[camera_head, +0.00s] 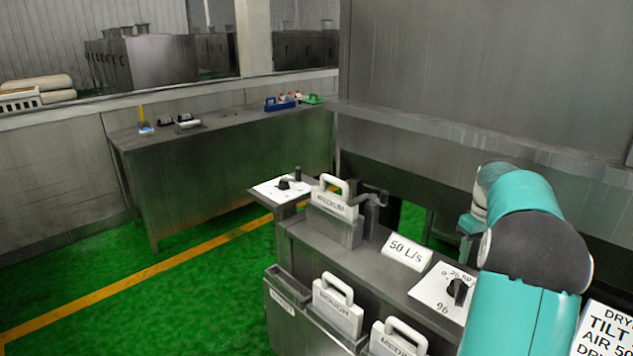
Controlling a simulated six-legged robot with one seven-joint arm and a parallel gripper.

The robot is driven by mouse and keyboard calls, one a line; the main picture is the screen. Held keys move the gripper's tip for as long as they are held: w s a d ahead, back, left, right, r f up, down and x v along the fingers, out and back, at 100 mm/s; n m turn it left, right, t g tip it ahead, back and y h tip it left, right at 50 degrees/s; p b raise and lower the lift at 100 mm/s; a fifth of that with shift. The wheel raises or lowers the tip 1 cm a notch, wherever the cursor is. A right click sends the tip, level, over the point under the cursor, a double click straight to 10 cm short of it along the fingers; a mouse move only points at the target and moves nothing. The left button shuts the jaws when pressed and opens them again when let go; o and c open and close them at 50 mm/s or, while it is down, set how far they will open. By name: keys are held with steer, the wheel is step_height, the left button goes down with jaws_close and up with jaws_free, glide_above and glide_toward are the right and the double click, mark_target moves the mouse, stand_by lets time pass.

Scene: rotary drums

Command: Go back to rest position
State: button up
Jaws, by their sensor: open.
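My teal and dark grey arm rises at the right of the head view and bends away from the camera near the large grey machine wall (460,70). My gripper does not show; the arm's far end is hidden behind its own links. Below and left of the arm stands a grey metal station (330,258). It carries a block labelled MEDIUM (335,200), a sign reading 50 L/s (407,251) and a dial plate with a black knob (458,291).
Handled blocks, one marked ROUGH (338,305), sit in the station's front slots. A small shelf holds a white dial plate (283,188). A long metal bench (230,170) with small items stands at the back. Green floor with a yellow line (130,288) is clear at left.

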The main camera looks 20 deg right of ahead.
steer(key=shift+a, duration=0.1)
steer(key=s+a+r+t+h, duration=0.1)
steer(key=a+r, duration=0.4)
steer(key=a, duration=0.8)
steer(key=a+r+t, duration=0.1)
steer(key=a+r, duration=0.4)
steer(key=a, duration=0.8)
steer(key=s+a+f+t, duration=0.1)
steer(key=s+a+f, duration=0.1)
steer(key=s+a, duration=0.5)
steer(key=s+a+f+n+t+y, duration=0.1)
steer(key=s+a+f+t, duration=0.1)
steer(key=s+a, duration=0.5)
steer(key=a, duration=0.5)
steer(key=shift+s+a+t, duration=0.15)
steer(key=shift+s+t, duration=0.15)
steer(key=shift+s, duration=0.1)
